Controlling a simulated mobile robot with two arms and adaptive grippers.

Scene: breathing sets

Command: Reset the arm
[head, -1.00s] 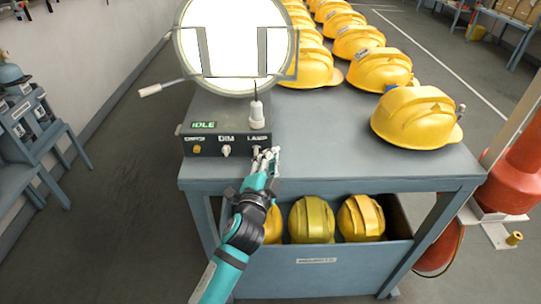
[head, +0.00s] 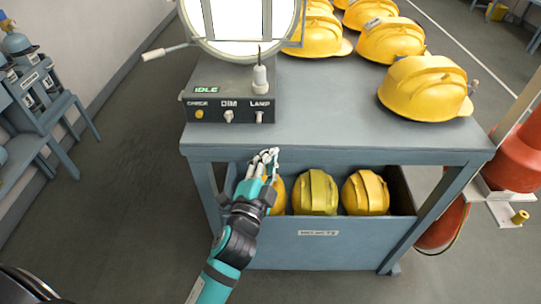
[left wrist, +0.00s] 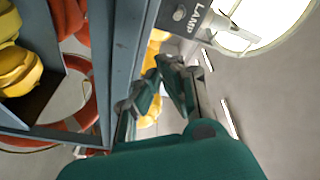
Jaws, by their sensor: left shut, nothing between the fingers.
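My left gripper (head: 268,160) is shut and empty, in front of the table's front edge and below the control box. It also shows in the left wrist view (left wrist: 162,68), with its fingers together. The control box (head: 228,134) stands at the left front of the table, with knobs marked DIM and LAMP and an IDLE display. The LAMP label also shows in the left wrist view. A dark rounded shape at the lower left corner of the head view may be part of me. My right gripper is not in view.
The grey table (head: 340,128) bears rows of yellow helmets (head: 425,88). A bin (head: 345,243) below it holds more helmets, close to my gripper. A lit round lamp (head: 245,25) stands behind the box. A red object (head: 515,160) is at the right.

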